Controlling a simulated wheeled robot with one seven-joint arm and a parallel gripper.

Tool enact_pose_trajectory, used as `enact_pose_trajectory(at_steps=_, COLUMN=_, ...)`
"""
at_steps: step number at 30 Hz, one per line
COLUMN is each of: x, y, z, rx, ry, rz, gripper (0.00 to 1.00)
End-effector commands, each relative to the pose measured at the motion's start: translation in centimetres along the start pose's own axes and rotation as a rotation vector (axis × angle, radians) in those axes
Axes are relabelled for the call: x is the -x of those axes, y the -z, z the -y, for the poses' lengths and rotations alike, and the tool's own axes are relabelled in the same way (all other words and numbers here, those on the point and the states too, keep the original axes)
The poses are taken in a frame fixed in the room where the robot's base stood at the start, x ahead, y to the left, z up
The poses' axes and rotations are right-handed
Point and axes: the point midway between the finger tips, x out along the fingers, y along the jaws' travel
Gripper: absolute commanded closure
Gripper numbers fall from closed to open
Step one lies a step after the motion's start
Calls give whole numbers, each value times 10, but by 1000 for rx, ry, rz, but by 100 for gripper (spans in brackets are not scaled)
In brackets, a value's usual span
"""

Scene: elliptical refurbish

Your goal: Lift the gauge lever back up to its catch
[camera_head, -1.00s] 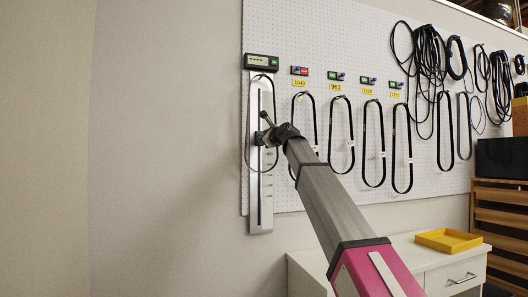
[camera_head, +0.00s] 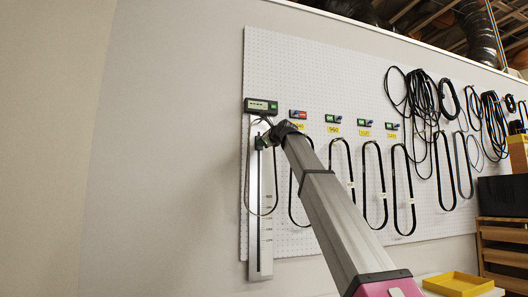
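The gauge (camera_head: 265,220) is a tall pale metal strip with a scale, fixed on the left part of the white pegboard. Its display box (camera_head: 261,105) sits at the top. A small dark lever block (camera_head: 261,143) is on the strip a short way below the display. A thin black belt loop (camera_head: 247,185) hangs around the gauge's upper part. My gripper (camera_head: 270,136) is at the lever block, reaching in from the lower right. The fingertips are small and partly hidden by the wrist, so their opening and any contact with the lever are unclear.
Several black belts (camera_head: 412,205) hang in a row on the pegboard (camera_head: 300,60), under small tags. Coiled cables (camera_head: 422,95) hang farther right. A yellow tray (camera_head: 458,284) lies at the lower right. The wall left of the gauge is bare.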

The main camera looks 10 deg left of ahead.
Motion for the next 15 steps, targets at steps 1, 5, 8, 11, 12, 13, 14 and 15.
enact_pose_trajectory(at_steps=1, x=-2, y=-7, z=7, rx=-2, ry=1, rz=3, gripper=100)
enact_pose_trajectory(at_steps=5, x=-1, y=-16, z=16, rx=-2, ry=1, rz=3, gripper=100)
enact_pose_trajectory(at_steps=8, x=-1, y=-20, z=19, rx=-2, ry=0, rz=3, gripper=100)
enact_pose_trajectory(at_steps=11, x=-1, y=-22, z=21, rx=-2, ry=-2, rz=2, gripper=100)
enact_pose_trajectory(at_steps=12, x=-1, y=-23, z=22, rx=-2, ry=-2, rz=2, gripper=100)
enact_pose_trajectory(at_steps=13, x=-1, y=-24, z=22, rx=-3, ry=-2, rz=2, gripper=100)
enact_pose_trajectory(at_steps=14, x=-1, y=-24, z=23, rx=-3, ry=-2, rz=2, gripper=100)
enact_pose_trajectory(at_steps=15, x=0, y=-24, z=23, rx=-3, ry=-1, rz=2, gripper=100)
